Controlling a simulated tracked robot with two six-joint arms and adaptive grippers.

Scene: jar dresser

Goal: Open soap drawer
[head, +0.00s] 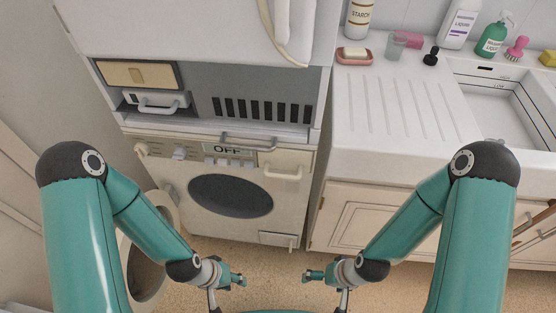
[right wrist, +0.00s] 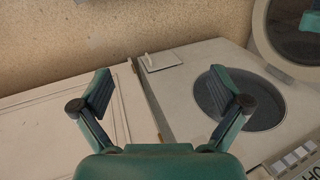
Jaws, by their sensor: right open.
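The washing machine (head: 182,213) stands in the left half of the head view. At the right end of its control panel, a cream front with a bar handle looks like the soap drawer (head: 288,162); it appears closed. A display reading OFF (head: 227,149) is to its left. My left gripper (head: 242,281) is low in front of the machine, apart from the drawer; its jaw opening is unclear. My right gripper (head: 306,275) is low in front, right of the left one and below the drawer. In the right wrist view it (right wrist: 165,90) is open and empty.
The machine's round door (head: 143,268) hangs open at lower left. A second appliance above has a handled drawer (head: 157,100). A counter (head: 400,110) with a soap dish (head: 355,56), bottles and sink stands right, over cabinets (head: 375,218). Floor (head: 225,248) shows between my arms.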

